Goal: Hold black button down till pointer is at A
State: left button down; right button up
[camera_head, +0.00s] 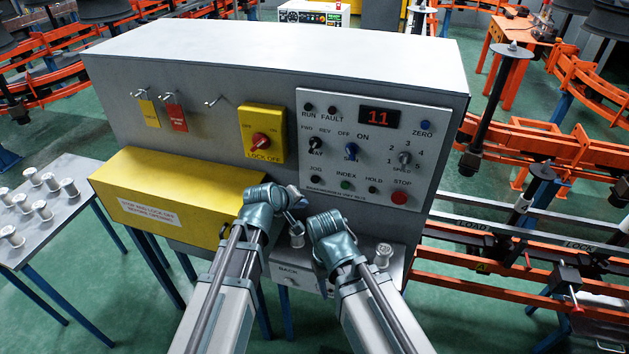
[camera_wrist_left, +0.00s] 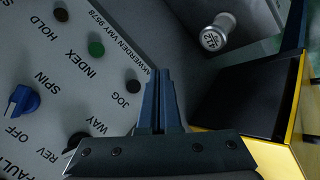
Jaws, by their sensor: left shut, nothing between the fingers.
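The black JOG button (camera_wrist_left: 133,87) sits on the sloped grey control panel (camera_head: 360,110). Another dark round button (camera_wrist_left: 60,14), brownish in the wrist light, is at HOLD, beyond the green INDEX button (camera_wrist_left: 96,48). My left gripper (camera_wrist_left: 160,76) is shut and empty, its tips beside the JOG button in the picture; I cannot make out contact. In the head view the left gripper (camera_head: 298,197) is at the panel's lower left edge. My right wrist is beside it, and its fingers are hidden.
The panel has a red display (camera_head: 379,117) reading 11, a blue knob (camera_head: 351,151) and a red STOP button (camera_head: 399,198). A yellow box (camera_head: 180,195) juts out at left. A white spool (camera_head: 383,254) stands below the panel. More spools lie on the left table (camera_head: 70,225).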

aim_at(315, 179)
pick_arm(q)
jog(key=w, duration=0.2)
jog(key=w+d, duration=0.1)
jog(key=w, duration=0.1)
jog(key=w+d, duration=0.1)
jog(key=w, duration=0.2)
jog(key=shift+d, duration=0.15)
dwell(1.8)
jog(key=shift+w+d, duration=0.15)
jog(key=shift+w, duration=0.3)
